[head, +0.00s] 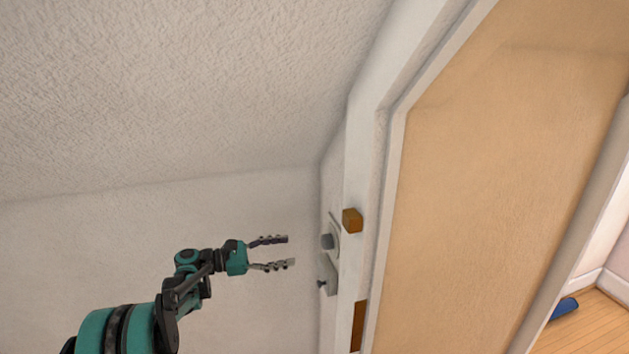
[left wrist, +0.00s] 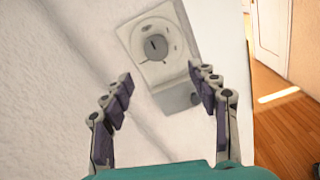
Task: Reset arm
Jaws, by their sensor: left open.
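My left gripper (head: 289,251) is open and empty in the head view, in front of a pale wall. Its two fingers also show in the left wrist view (left wrist: 160,88), spread apart. In the left wrist view the lock plate (left wrist: 148,25) lies beyond the fingers, with a gap between the fingers. I cannot tell how far the fingertips are from it. My right gripper is not in view.
A white frame (head: 392,150) with brown blocks (head: 352,221) stands right of the lock. A large tan panel (head: 500,170) fills the right side. Wooden floor (head: 590,325) with a blue object (head: 565,308) shows at the lower right. A sloped ceiling (head: 170,80) is overhead.

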